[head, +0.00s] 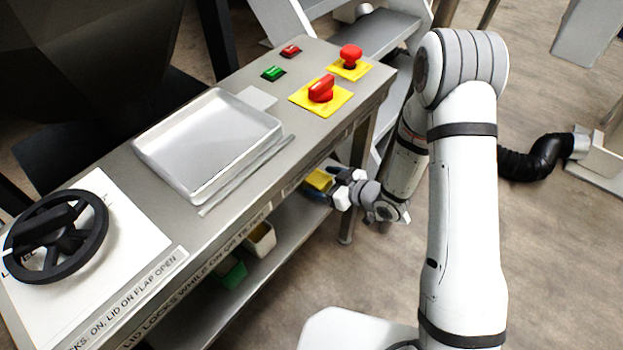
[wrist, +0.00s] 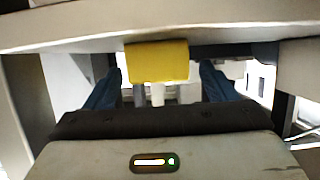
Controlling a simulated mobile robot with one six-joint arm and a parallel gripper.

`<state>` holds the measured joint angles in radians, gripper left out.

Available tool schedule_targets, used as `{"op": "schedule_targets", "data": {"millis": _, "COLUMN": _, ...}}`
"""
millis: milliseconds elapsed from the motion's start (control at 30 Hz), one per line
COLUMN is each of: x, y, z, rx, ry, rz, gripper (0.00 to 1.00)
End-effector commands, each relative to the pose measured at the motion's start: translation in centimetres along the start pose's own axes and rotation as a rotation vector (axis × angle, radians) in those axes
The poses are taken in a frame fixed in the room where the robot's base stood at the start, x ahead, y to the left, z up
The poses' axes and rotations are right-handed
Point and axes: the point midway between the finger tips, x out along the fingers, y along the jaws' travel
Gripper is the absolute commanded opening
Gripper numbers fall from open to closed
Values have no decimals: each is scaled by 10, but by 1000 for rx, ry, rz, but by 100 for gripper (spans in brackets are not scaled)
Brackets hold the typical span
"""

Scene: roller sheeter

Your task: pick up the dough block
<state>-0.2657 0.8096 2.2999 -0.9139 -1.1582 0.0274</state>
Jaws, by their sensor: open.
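A yellow block (head: 318,180), which I take for the dough block, is on the lower shelf under the machine's top, near its right end. My gripper (head: 328,188) is right at it, reaching in from the right, and partly hides it in the head view. In the wrist view the yellow block (wrist: 157,62) lies between the two blue fingers of my gripper (wrist: 160,76), near their tips. The fingers are open, with a gap visible on each side of the block. I cannot tell how deep it sits between them.
The metal tabletop (head: 375,85) overhangs the lower shelf (head: 285,225) closely above my gripper. A cream container (head: 261,240) and a green one (head: 231,274) stand farther along the shelf. A table leg (head: 347,215) is near my gripper. Open floor lies to the right.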

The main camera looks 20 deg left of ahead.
Motion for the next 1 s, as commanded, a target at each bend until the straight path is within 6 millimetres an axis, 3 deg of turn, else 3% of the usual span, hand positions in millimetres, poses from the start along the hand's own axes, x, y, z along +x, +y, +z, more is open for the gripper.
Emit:
{"op": "schedule_targets", "data": {"millis": 267, "x": 42, "y": 0, "z": 2, "rx": -3, "ry": 0, "rz": -5, "gripper": 78}}
{"op": "schedule_targets", "data": {"millis": 533, "x": 46, "y": 0, "z": 0, "rx": -2, "ry": 0, "rz": -4, "gripper": 77}}
{"op": "schedule_targets", "data": {"millis": 1000, "x": 46, "y": 0, "z": 0, "rx": -2, "ry": 0, "rz": -5, "gripper": 39}}
